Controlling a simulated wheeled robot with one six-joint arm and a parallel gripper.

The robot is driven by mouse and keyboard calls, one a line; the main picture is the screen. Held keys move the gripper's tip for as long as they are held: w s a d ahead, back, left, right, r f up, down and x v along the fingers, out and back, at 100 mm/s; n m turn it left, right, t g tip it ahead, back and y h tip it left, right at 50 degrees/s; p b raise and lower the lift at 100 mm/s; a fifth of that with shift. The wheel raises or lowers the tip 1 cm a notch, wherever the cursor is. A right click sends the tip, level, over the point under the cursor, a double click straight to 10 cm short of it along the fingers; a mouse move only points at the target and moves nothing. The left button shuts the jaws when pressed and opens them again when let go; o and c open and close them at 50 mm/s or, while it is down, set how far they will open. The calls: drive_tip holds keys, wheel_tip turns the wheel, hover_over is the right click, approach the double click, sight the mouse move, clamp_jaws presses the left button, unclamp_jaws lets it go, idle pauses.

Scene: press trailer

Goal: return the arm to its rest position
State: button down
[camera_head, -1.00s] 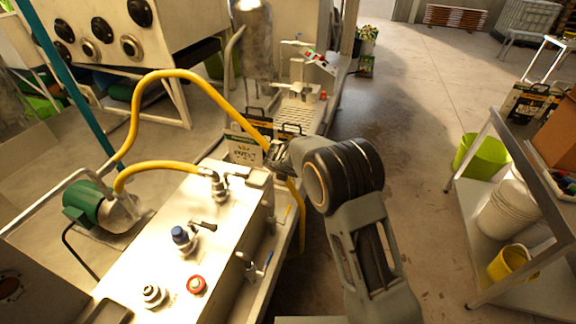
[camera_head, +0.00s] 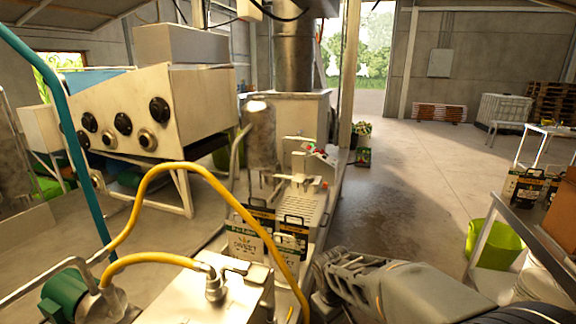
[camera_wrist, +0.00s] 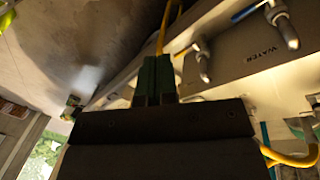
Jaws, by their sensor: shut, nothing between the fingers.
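My arm (camera_head: 400,285) lies across the lower right of the head view, beside the machine with the yellow hose. Its far end is by the machine's right side, and the fingers cannot be made out there. In the wrist view my gripper (camera_wrist: 155,80) shows two dark green fingers close together, shut with nothing between them. Past them are a metal panel (camera_wrist: 240,75) marked WATER and a tap (camera_wrist: 283,28) with a blue handle. The fingers look apart from the panel, but the distance is hard to judge.
A yellow hose (camera_head: 150,190) arches over the machine at left. Boxes (camera_head: 245,242) and a white bench device (camera_head: 303,165) stand beyond it. A shelf with a green bucket (camera_head: 492,245) is at right. The concrete floor (camera_head: 415,180) between is clear.

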drive_tip(key=s+d+r+m+t+b, duration=0.1)
drive_tip(key=s+d+r+m, duration=0.1)
drive_tip(key=s, duration=0.3)
drive_tip(key=s+d+r+m+t+y+b, duration=0.1)
drive_tip(key=s+d+r+m+t, duration=0.1)
drive_tip(key=s, duration=0.4)
drive_tip(key=shift+d+r+m+y, duration=0.3)
drive_tip(key=shift+d+r+m, duration=0.3)
drive_tip(key=shift+r+m, duration=0.75)
